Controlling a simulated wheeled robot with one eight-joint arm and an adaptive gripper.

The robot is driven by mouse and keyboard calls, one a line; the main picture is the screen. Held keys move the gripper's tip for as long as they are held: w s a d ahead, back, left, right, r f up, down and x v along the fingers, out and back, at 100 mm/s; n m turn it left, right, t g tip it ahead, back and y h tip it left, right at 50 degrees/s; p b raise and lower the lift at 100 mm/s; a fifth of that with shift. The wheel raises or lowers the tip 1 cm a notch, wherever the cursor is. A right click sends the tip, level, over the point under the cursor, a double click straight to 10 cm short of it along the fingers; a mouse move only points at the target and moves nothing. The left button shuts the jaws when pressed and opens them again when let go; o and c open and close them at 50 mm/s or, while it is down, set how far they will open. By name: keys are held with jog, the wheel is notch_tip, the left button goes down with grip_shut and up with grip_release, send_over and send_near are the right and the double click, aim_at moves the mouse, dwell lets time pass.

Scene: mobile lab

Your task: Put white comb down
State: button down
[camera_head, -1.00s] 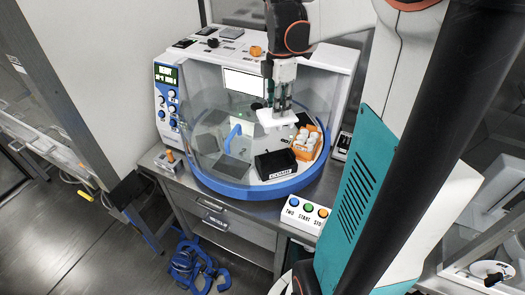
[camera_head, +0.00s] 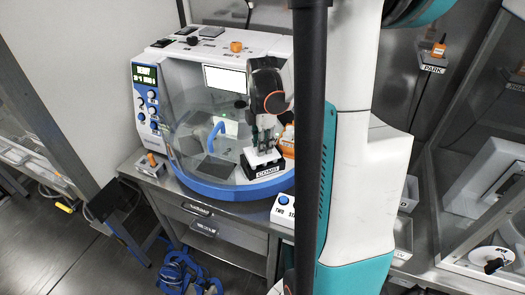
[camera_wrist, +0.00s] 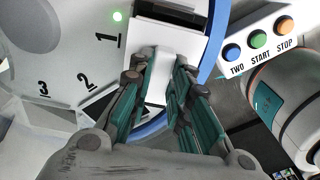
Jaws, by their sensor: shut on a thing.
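The white comb (camera_head: 262,155) is held in my gripper (camera_head: 265,143), at the black box (camera_head: 264,171) with a white label. In the wrist view the comb (camera_wrist: 152,90) lies between the two teal fingers of my gripper (camera_wrist: 158,75), which are shut on it. Part of the black box (camera_wrist: 168,14) shows just beyond the comb's far end. The comb looks to be over or on the box; I cannot tell whether it touches. My arm hides part of the box's surroundings in the head view.
The box stands on the round blue-rimmed platform (camera_head: 205,186) of the white machine with a display (camera_head: 145,73). An orange rack (camera_head: 287,148) stands close on the right, partly hidden. A button panel (camera_head: 282,208) is in front. A blue handle (camera_head: 216,130) rises left.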

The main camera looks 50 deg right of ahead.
notch_tip(320, 180, down, 2)
jog(key=c, duration=1.5)
grip_release()
notch_tip(320, 180, up, 12)
jog(key=p, duration=0.3)
jog(key=shift+r, duration=0.1)
